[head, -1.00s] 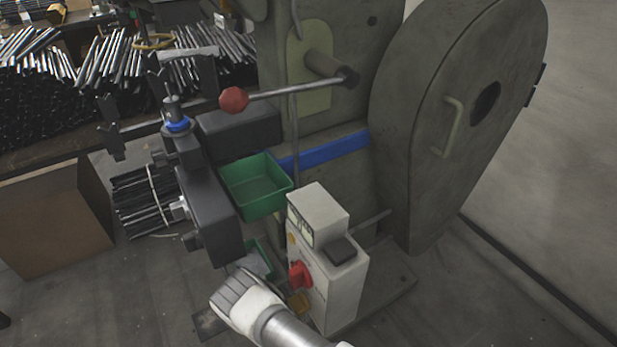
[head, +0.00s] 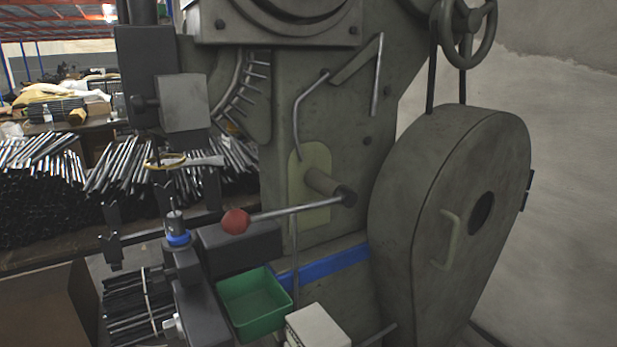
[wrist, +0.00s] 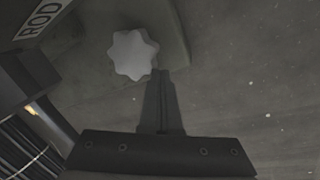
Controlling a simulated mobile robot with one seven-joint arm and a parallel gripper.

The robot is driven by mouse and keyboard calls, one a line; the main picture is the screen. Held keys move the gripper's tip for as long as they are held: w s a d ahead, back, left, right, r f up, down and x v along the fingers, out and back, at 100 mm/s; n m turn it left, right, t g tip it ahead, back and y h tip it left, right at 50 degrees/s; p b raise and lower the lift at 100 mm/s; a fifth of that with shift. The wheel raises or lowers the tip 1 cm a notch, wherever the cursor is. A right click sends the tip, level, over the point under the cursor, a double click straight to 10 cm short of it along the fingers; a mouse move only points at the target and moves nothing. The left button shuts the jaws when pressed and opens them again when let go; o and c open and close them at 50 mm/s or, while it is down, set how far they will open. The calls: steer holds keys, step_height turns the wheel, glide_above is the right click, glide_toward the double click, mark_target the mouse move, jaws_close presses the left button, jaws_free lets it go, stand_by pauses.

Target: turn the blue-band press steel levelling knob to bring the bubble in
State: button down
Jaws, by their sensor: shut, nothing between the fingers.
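The press with the blue band (head: 345,262) fills the middle of the head view. A pale knob (head: 172,326) sticks out on the left side of its dark front arm, at the bottom edge. In the wrist view a light grey star-shaped knob (wrist: 132,55) stands just above my fingertips; I cannot tell if it is the same knob. My gripper (wrist: 163,78) is shut and empty, its tips close below and right of that star knob. I cannot tell if they touch. I cannot make out a bubble level.
A red-ball lever (head: 235,221) reaches left across the press. A green bin (head: 254,318) and a pale control box (head: 318,328) sit low in front. Steel rods (head: 120,165) are piled at left. A label reading "ROD" (wrist: 42,18) shows in the wrist view.

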steer(key=shift+d, duration=1.5)
steer(key=shift+s+d, duration=0.1)
steer(key=shift+s, duration=0.35)
steer(key=p+v, duration=0.2)
steer(key=v, duration=0.1)
steer(key=w+p+v, duration=0.1)
steer(key=p+v, duration=0.1)
steer(key=shift+w+r+p, duration=0.1)
steer(key=shift+r+p, duration=0.25)
steer(key=shift+r, duration=0.2)
